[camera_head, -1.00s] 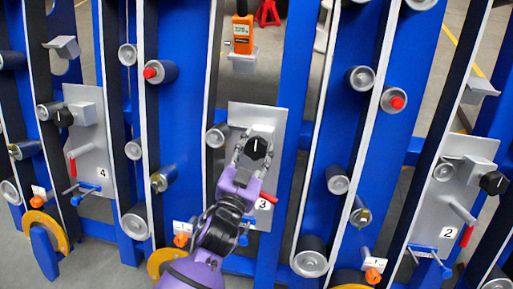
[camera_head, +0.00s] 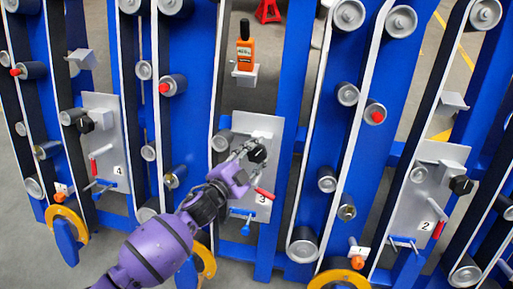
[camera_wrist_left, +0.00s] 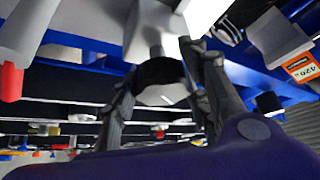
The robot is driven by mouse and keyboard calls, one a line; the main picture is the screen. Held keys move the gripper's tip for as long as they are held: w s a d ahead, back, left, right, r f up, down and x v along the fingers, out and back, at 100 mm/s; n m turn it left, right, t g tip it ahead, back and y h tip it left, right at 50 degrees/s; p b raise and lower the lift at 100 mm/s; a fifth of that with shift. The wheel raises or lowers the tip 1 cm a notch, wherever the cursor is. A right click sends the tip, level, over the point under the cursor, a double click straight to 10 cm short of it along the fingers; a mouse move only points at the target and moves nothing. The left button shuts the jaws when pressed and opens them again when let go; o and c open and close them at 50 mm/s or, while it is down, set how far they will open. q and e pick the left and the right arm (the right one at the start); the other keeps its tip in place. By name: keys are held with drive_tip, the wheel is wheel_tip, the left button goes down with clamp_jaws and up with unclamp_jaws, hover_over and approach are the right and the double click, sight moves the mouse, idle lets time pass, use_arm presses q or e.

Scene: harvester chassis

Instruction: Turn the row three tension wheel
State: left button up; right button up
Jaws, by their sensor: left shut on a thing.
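The row three plate (camera_head: 240,184) is a grey panel labelled 3, near the middle of the head view. Its tension wheel (camera_head: 258,154) is a small black knob on the plate's upper part. My purple left gripper (camera_head: 251,150) reaches in from the lower left, and its grey fingers are shut on the wheel. In the left wrist view the dark wheel (camera_wrist_left: 162,74) sits between the two fingers (camera_wrist_left: 160,88). My right gripper is not in view.
An orange meter (camera_head: 244,54) stands on a bracket above. Plates 4 (camera_head: 103,140) and 2 (camera_head: 412,215) flank it, with blue posts, belts and rollers between.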

use_arm(q)
drive_tip(key=shift+m+g+h+p, duration=0.3)
drive_tip(key=shift+m+g+p, duration=0.2)
drive_tip(key=shift+m+p, duration=0.45)
drive_tip(key=shift+s+f+m, duration=0.1)
drive_tip(key=shift+f+m, duration=0.05)
drive_tip(key=shift+m, duration=0.1)
drive_tip(key=o, duration=1.1)
drive_tip(key=shift+o, duration=0.2)
